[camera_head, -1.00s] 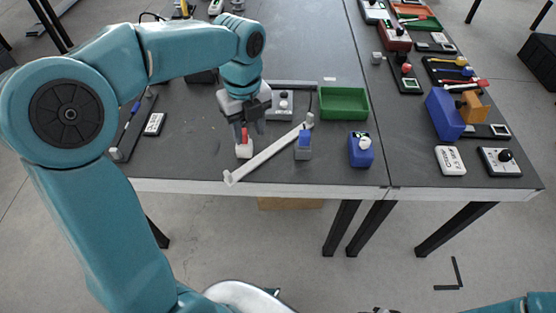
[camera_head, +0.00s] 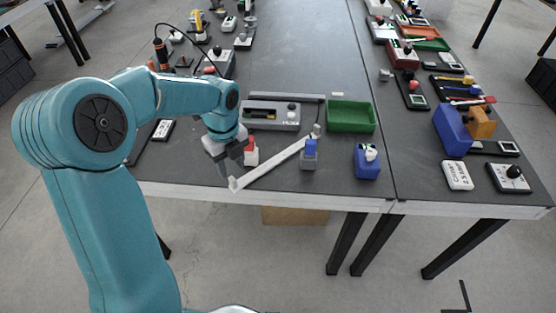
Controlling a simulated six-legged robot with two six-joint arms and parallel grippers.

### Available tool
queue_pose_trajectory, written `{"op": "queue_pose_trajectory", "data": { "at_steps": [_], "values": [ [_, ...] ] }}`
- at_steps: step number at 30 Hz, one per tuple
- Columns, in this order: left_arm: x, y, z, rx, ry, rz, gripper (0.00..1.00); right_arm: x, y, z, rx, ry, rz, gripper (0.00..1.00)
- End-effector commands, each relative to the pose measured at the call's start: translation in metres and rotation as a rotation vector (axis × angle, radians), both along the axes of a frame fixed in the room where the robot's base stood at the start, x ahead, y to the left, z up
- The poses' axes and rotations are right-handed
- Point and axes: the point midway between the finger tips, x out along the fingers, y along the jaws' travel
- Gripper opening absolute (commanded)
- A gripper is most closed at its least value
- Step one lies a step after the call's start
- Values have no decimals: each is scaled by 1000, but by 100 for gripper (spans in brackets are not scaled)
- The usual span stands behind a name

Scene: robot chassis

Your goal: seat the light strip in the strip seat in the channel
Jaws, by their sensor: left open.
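A long white strip (camera_head: 272,164), which looks like the light strip, lies diagonally near the table's front edge, with a raised piece at each end. A long grey bar (camera_head: 287,97) lies farther back and may be the channel; I cannot make out a seat in it. My left gripper (camera_head: 234,163) is open and points down, just behind and left of the strip's near-left end. I see nothing held in it, and I cannot tell whether it touches the strip. My right gripper is out of view.
A red-topped white block (camera_head: 251,152) stands close beside the left gripper. A blue-topped grey block (camera_head: 310,154) stands by the strip's right half. A grey fixture (camera_head: 270,117), a green tray (camera_head: 351,116) and a blue block (camera_head: 367,162) are nearby.

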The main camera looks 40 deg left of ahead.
Motion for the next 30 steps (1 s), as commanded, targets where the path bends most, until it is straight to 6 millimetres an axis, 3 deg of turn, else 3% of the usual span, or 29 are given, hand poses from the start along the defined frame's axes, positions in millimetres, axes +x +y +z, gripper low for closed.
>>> {"op": "queue_pose_trajectory", "data": {
  "at_steps": [6,15,23,27,30],
  "values": [
    [-1,-1,-18,0,1,-1,45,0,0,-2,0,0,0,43],
    [-4,2,-61,-1,1,-1,45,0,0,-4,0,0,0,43],
    [-4,2,-64,0,-1,-1,45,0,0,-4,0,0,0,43],
    [-4,2,-64,1,-1,-1,2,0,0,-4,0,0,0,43],
    [-4,2,-63,1,-1,-1,0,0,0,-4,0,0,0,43]
  ]
}}
